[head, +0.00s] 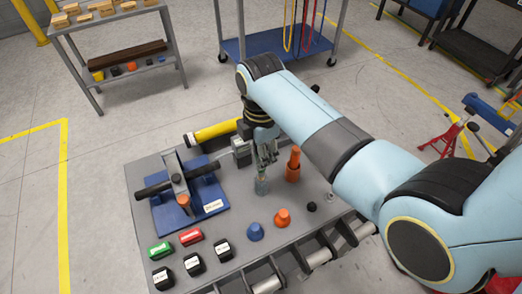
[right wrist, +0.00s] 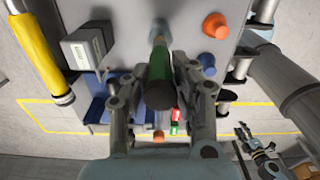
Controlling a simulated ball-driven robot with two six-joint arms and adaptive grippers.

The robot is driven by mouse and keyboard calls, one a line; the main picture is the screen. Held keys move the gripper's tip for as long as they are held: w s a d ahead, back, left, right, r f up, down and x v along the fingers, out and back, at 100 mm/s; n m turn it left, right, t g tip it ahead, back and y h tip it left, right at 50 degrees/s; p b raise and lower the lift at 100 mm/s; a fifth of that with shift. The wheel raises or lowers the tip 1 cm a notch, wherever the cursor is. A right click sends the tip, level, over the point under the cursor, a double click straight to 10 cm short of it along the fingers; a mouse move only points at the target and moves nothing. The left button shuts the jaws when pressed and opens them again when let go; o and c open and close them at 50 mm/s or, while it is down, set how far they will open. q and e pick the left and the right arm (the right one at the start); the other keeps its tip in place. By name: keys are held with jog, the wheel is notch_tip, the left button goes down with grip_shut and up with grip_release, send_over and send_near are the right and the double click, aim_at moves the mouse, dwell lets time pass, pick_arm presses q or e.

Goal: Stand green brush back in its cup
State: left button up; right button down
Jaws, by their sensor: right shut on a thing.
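My right gripper (head: 264,158) comes in from the right in the head view and points down over the grey plate. In the right wrist view, the fingers (right wrist: 160,90) are shut on the green brush (right wrist: 158,68), with its dark end towards the camera. A pale grey-blue piece (head: 261,187) shows just under the fingers in the head view. I cannot tell whether it is the cup or the brush's lower end, nor whether the brush is inside a cup. What looks like my left gripper (right wrist: 255,148) is small at lower right in the wrist view; its opening is unclear.
A tall orange piece (head: 293,166) stands close right of the gripper. A blue cone (head: 254,231) and an orange cone (head: 282,217) stand in front. A blue fixture (head: 213,199) with a dark bar lies left, and a yellow cylinder (head: 216,131) lies behind.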

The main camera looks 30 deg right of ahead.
jog(key=shift+f+b, duration=0.65)
jog(key=shift+f, duration=0.8)
jog(key=c, duration=1)
grip_release()
notch_tip(320, 180, up, 3)
jog(key=shift+f+p, duration=0.1)
jog(key=shift+p, duration=1.1)
jog(key=shift+r, duration=3.65)
